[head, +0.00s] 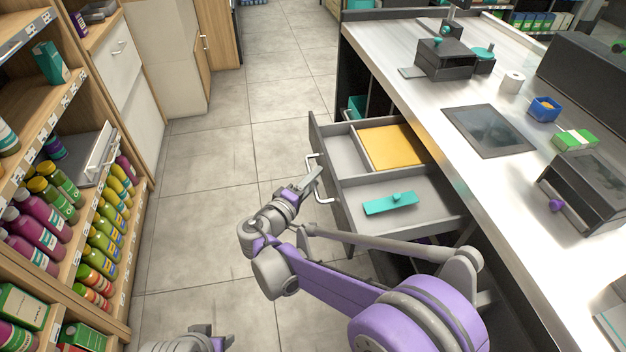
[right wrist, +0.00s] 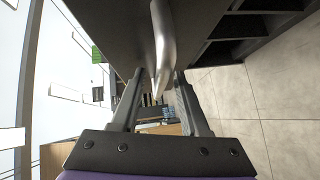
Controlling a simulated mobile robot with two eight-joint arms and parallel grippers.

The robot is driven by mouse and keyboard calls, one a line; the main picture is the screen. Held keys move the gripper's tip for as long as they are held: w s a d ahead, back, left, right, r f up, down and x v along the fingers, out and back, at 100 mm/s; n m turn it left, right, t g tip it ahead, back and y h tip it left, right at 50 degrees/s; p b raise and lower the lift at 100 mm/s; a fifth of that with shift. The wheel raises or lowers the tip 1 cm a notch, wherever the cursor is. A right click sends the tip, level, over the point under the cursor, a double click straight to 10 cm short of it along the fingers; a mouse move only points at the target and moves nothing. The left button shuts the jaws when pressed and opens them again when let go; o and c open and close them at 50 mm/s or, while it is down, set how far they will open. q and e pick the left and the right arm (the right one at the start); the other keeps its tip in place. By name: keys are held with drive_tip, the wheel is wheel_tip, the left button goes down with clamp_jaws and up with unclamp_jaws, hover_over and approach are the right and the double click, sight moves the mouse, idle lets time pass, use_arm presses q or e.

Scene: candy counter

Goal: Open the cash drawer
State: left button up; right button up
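The cash drawer (head: 345,208) stands pulled out from under the counter, and its inside shows in the head view. It holds a yellow flat item (head: 390,147) in a back compartment and a teal object (head: 390,204) in the front one. Its silver handle (head: 322,190) is on the drawer front, facing the aisle. My right gripper (head: 311,180) is at the handle. In the right wrist view the handle (right wrist: 161,45) lies between the two spread fingers, with gaps visible beside it. My left gripper (head: 207,342) shows only partly at the bottom edge; its fingers are unclear.
The metal counter top (head: 410,95) carries a dark flat panel (head: 487,131), a blue box (head: 544,108) and dark devices. A wooden shelf (head: 140,205) with bottles stands at the left. The tiled floor (head: 215,165) between shelf and drawer is clear.

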drive_tip(key=p+v, duration=0.1)
drive_tip(key=v, duration=0.9)
drive_tip(key=shift+s+a, duration=0.3)
